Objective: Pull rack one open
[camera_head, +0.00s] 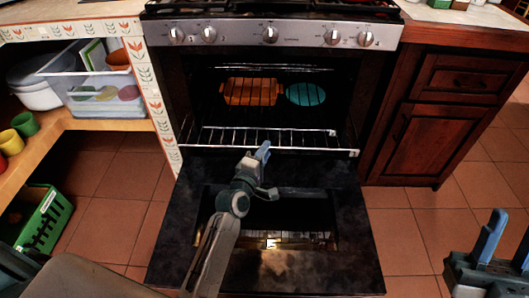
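The oven (270,32) stands with its dark door (310,265) folded down toward me. A lower wire rack (310,137) shows at the oven's mouth, its front bar near the opening's lower edge. A higher wire rack (230,69) sits deeper inside. No label shows which is rack one. My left gripper (263,151) is over the open door, its blue fingertip overlapping the lower rack's front bar in the picture. Contact and finger gap are unclear. My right gripper (507,243) is at the lower right, its blue fingers apart and empty, partly cut off by the frame.
An orange dish (252,92) and a teal round dish (305,94) are inside the oven. Wooden cabinets (431,141) stand to the right. A shelf (110,124) with a clear bin (97,85) is at left, above a green crate (46,221). Tiled floor (407,235) is clear right of the door.

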